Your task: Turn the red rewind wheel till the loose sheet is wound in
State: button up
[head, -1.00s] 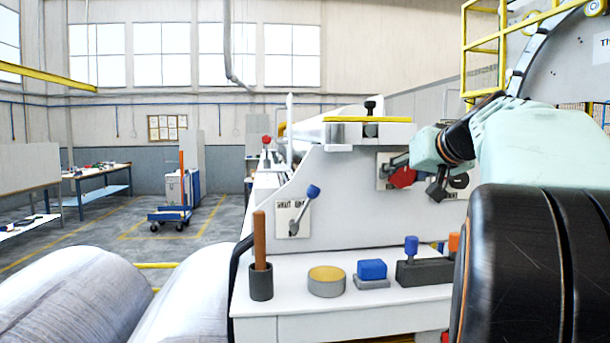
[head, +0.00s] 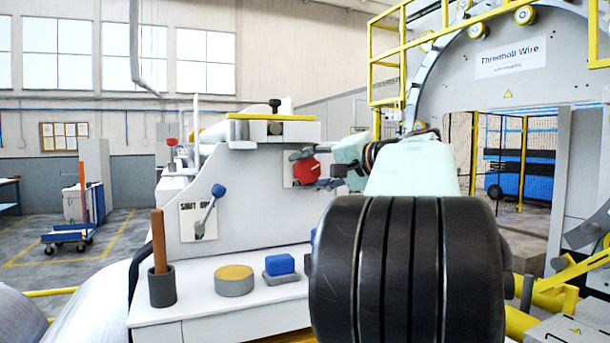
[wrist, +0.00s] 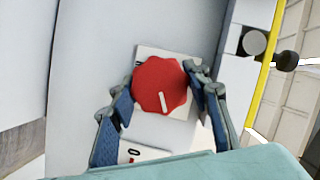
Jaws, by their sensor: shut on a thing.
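The red wheel (head: 306,171) is mounted on the light grey side panel of the machine. In the wrist view the red wheel (wrist: 158,84) has a lobed rim and a white mark low on its face, pointing down and slightly right. My gripper (head: 312,169) reaches it from the right in the head view. In the wrist view my gripper (wrist: 160,92) has one blue-padded finger on each side of the wheel, closed on its rim. I cannot make out the loose sheet in either view.
A lever with a blue knob (head: 218,191) is on the same panel, left of the wheel. A shelf below holds a cup with a brown handle (head: 161,285), a yellow-topped tin (head: 234,279) and a blue block (head: 280,264). A yellow railing (head: 385,60) stands right.

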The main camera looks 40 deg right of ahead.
jog(key=m+t+b, duration=0.1)
jog(key=m, duration=0.1)
jog(key=m+t+b, duration=0.1)
jog(key=m, duration=0.2)
jog(key=shift+f+m+y+b, duration=0.1)
jog(key=shift+m+y+b, duration=0.2)
jog(key=shift+y+b, duration=0.1)
jog(key=shift+m+t+h+b, duration=0.3)
jog(key=shift+m+t+b, duration=0.85)
jog(key=shift+m, duration=1.25)
jog(key=shift+r, duration=0.2)
jog(key=o, duration=1.2)
jog(key=shift+c, duration=0.2)
jog(key=shift+f, duration=0.1)
jog(key=v, duration=1.2)
